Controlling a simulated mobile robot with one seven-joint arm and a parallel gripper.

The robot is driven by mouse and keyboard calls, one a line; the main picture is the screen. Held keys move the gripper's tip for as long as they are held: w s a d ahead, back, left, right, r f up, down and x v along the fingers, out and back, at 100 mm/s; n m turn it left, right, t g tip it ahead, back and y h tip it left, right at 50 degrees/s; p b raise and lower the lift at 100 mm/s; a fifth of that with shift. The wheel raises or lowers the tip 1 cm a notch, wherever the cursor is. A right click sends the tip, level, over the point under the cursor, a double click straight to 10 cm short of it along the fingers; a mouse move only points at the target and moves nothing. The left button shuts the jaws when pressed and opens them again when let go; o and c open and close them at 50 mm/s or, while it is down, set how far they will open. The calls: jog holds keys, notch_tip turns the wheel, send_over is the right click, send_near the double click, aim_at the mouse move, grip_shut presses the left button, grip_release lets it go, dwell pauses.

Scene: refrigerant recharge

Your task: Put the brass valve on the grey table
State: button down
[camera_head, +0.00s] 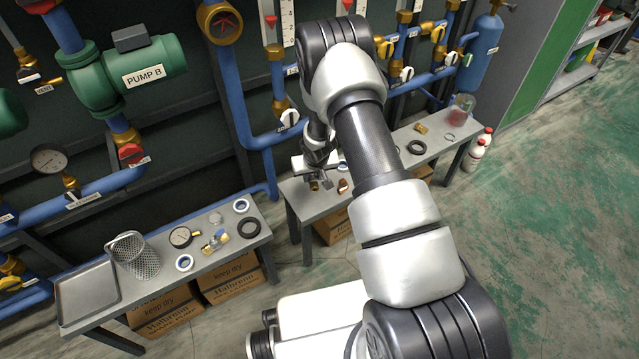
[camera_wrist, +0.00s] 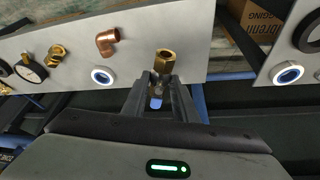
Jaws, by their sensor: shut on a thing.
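My gripper (camera_head: 318,178) is at the left end of the right grey table (camera_head: 300,205). In the wrist view my gripper (camera_wrist: 158,95) is shut on the brass valve (camera_wrist: 165,62), which has a hex brass end and a blue part between the fingers. The valve overlaps the table's edge in that view; I cannot tell whether it touches the tabletop. In the head view the valve (camera_head: 314,186) shows only as a small brass patch below the fingers.
A copper elbow (camera_wrist: 107,41) and a blue-white tape roll (camera_wrist: 102,76) lie close to my gripper. The left table holds a tray (camera_head: 88,292), a mesh basket (camera_head: 132,255), a gauge (camera_head: 181,237) and a black ring (camera_head: 249,228). Blue pipes stand behind the tables.

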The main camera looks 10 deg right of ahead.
aim_at(313, 185)
jog(key=shift+f+b, duration=0.6)
jog(key=shift+f, duration=1.8)
jog(key=shift+f, duration=0.1)
jog(key=c, duration=1.4)
grip_release()
jog(key=shift+f, duration=0.1)
